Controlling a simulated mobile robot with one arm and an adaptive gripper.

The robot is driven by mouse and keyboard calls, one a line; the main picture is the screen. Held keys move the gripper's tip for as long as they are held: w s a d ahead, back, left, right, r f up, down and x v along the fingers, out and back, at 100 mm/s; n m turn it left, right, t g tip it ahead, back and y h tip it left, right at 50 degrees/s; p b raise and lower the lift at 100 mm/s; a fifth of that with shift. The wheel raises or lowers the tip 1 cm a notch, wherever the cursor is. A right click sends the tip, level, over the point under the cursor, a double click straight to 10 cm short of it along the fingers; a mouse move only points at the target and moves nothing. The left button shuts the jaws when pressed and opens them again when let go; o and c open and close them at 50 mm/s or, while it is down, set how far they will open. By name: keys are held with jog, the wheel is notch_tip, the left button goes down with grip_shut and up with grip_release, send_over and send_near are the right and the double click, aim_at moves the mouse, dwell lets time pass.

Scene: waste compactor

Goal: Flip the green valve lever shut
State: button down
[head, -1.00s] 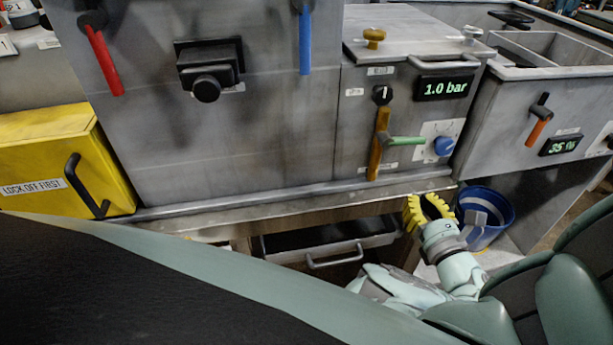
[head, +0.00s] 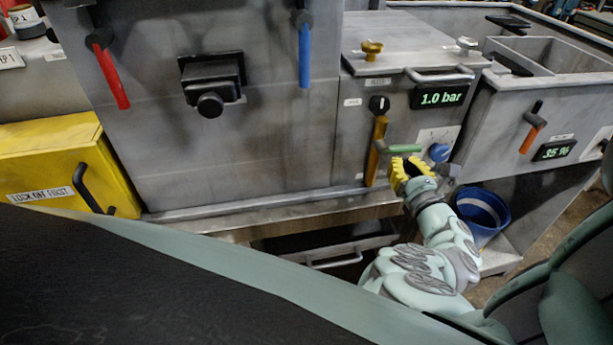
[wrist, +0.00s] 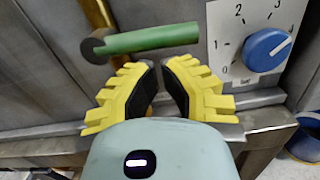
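The green valve lever (head: 404,148) points sideways to the right from a vertical brass pipe (head: 375,152) on the front of the grey unit. In the wrist view the green lever (wrist: 150,39) lies just beyond my fingertips, roughly level, with its dark hub at its left end on the pipe (wrist: 103,15). My gripper (head: 408,168) has yellow toothed fingers and sits just below the lever. In the wrist view my gripper (wrist: 160,68) shows its two fingers apart with a narrow gap and nothing between them. I cannot tell whether a finger touches the lever.
A blue dial (wrist: 266,50) with a number scale is right of the lever. A display (head: 438,96) reads 1.0 bar above. A ledge (head: 270,203) runs below the units. A blue bin (head: 482,215) stands at lower right, and an open drawer (head: 325,250) is below the ledge.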

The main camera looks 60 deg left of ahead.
jog(key=shift+s, duration=0.1)
jog(key=shift+w+r+p, duration=0.25)
jog(key=shift+r+p, duration=0.3)
jog(key=shift+r, duration=0.25)
jog(key=shift+f, duration=0.1)
